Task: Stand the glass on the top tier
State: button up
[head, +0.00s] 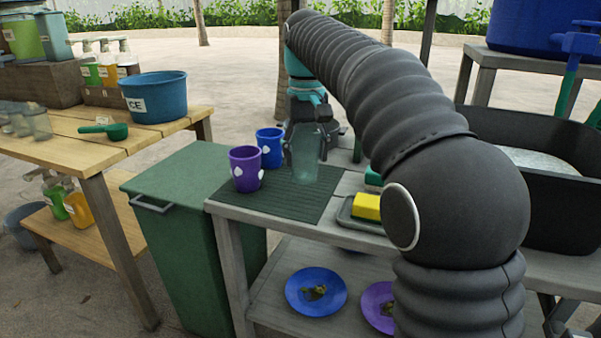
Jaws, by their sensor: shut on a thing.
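A clear greenish glass (306,168) is upright between the dark fingers of my gripper (306,142), which is shut on it. The glass is at the green ribbed mat (290,212) on the grey table, to the right of the blue cup; I cannot tell whether its base touches the mat. At the left, a wooden table (160,133) carries a raised wooden box tier (40,84) at the back. Several clear glasses (38,122) stand on this table in front of that tier. I cannot tell which surface is the top tier.
A purple cup (245,172) and a blue cup (270,146) stand close by the glass. A yellow sponge (366,206) lies to the right. A green bin (180,200) stands between the tables. A blue tub (155,98) and green scoop (106,130) occupy the wooden table.

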aim_at(299, 174)
jog(key=shift+w+a+f, duration=0.25)
jog(key=shift+a+f, duration=0.15)
jog(key=shift+a, duration=0.2)
jog(key=shift+f, duration=1.75)
jog(key=shift+f, duration=0.15)
jog(key=o, duration=1.3)
jog(key=shift+f+b, duration=0.15)
jog(key=shift+b, duration=0.3)
jog(key=shift+f+b, duration=0.15)
jog(key=shift+b, duration=0.25)
notch_tip(299, 174, up, 14)
jog(key=p, duration=0.5)
jog(key=shift+s, duration=0.2)
jog(key=shift+a, duration=0.1)
